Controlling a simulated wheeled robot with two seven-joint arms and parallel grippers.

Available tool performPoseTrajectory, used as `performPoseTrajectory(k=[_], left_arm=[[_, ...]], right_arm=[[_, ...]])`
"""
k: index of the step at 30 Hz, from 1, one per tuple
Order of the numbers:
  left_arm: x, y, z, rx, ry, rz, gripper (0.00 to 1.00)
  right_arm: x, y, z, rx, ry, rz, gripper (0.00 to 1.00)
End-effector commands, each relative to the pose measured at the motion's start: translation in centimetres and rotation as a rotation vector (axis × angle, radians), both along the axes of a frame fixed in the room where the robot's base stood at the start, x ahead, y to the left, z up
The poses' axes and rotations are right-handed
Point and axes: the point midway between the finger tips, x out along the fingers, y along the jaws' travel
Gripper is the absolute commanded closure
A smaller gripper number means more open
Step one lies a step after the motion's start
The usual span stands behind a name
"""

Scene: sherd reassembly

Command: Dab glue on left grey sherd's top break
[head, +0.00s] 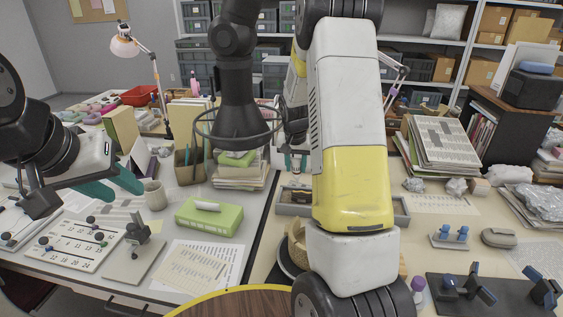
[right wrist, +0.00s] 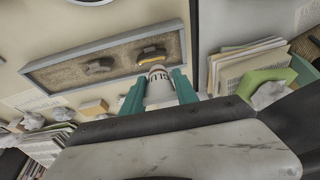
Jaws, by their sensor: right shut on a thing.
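My right gripper (right wrist: 159,88) is shut on a white glue bottle (right wrist: 158,92) with dark print, between its teal fingers. The bottle's orange-brown end points toward a sand tray (right wrist: 60,76). Two dark grey sherds lie in the tray in the right wrist view. One sherd (right wrist: 152,54), close beyond the bottle, has a yellow-orange streak along its edge; I cannot tell whether they touch. The other sherd (right wrist: 100,66) lies apart from it. In the head view my right arm hides most of the tray (head: 400,211). My left gripper (head: 120,186) is open and empty over the left table.
A mug (head: 155,195) stands beside my left gripper. A green box (head: 209,216) and a numbered board (head: 75,243) lie on the left table. Paper stacks (head: 443,148) stand right of the tray. A dark clamp stand (head: 490,292) is at the front right.

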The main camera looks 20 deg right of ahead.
Motion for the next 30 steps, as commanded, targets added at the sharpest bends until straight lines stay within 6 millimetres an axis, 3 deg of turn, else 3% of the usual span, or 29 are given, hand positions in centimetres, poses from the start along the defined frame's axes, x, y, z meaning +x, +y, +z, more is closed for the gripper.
performPoseTrajectory(k=[15,30], left_arm=[[0.0,0.0,0.0,0.0,0.0,0.0,0.62],[0.0,0.0,0.0,0.0,0.0,0.0,0.62]], right_arm=[[-0.5,0.3,2.5,-0.001,-0.001,0.001,0.96],[-0.7,0.3,3.1,0.0,0.0,0.0,0.96]])
